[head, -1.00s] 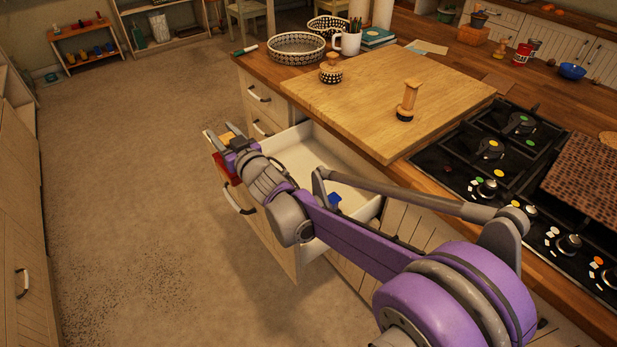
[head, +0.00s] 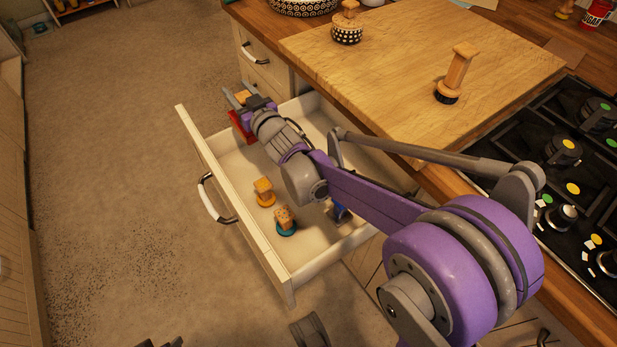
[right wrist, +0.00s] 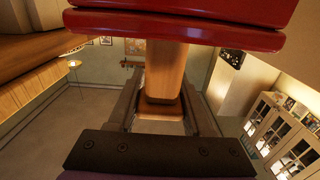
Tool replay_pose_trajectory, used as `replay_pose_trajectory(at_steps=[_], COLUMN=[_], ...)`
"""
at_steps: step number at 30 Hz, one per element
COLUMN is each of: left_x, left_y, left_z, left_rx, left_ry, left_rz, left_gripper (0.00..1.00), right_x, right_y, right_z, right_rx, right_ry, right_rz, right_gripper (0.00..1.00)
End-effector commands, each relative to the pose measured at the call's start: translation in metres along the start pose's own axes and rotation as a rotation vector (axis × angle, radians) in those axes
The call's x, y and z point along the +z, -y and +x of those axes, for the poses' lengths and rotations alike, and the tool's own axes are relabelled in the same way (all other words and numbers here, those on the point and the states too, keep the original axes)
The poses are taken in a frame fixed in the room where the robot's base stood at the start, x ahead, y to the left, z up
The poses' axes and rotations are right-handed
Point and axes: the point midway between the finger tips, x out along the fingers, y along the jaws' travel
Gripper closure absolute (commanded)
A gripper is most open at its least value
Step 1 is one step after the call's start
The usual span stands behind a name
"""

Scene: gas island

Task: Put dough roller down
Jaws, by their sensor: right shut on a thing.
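My right gripper (head: 243,103) is shut on a dough roller with a red base (head: 241,127) and a light wooden handle. It holds the roller at the far end of the open drawer (head: 190,142); whether the roller touches the drawer is unclear. In the right wrist view the wooden handle (right wrist: 165,70) stands between the fingers, with the red base (right wrist: 180,25) at the top. Inside the drawer are a yellow piece (head: 264,192), a teal-based piece (head: 286,221) and a blue piece (head: 339,213) partly behind my arm. Dark tips at the bottom edge may be my left gripper (head: 159,343).
A wooden board (head: 400,70) on the counter holds a black-dotted stamp (head: 347,28) and an upright wooden-handled piece (head: 455,75). A black gas hob (head: 540,175) is at right. The drawer front has a handle (head: 212,200). The floor at left is clear.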

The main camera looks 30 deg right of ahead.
Motion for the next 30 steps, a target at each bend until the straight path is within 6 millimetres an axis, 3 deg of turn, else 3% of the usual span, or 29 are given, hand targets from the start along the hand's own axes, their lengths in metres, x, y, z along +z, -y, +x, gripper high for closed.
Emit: replay_pose_trajectory(at_steps=[1,5,13,20,27,30], left_x=[0.005,0.007,0.012,0.014,0.017,0.017], left_y=[0.000,0.000,0.000,0.000,0.000,0.000], left_z=[0.014,0.023,0.041,0.047,0.059,0.058], left_rx=[0.000,0.000,0.000,0.000,0.000,0.000], left_ry=[0.005,0.008,0.014,0.016,0.019,0.019], left_rz=[0.000,0.000,0.000,0.000,0.000,0.000], left_gripper=[0.50,0.50,0.50,0.50,0.50,0.50], right_x=[0.016,0.028,0.075,0.093,0.124,0.125], right_y=[0.001,0.000,0.000,0.000,0.000,0.001], right_z=[0.002,0.004,0.004,0.004,0.004,0.004], right_rx=[-0.001,-0.001,-0.001,-0.001,-0.001,-0.001], right_ry=[0.000,-0.001,-0.002,-0.002,-0.002,-0.002], right_rz=[0.001,0.000,0.000,0.000,0.000,0.000], right_gripper=[1.00,1.00,1.00,1.00,1.00,1.00])
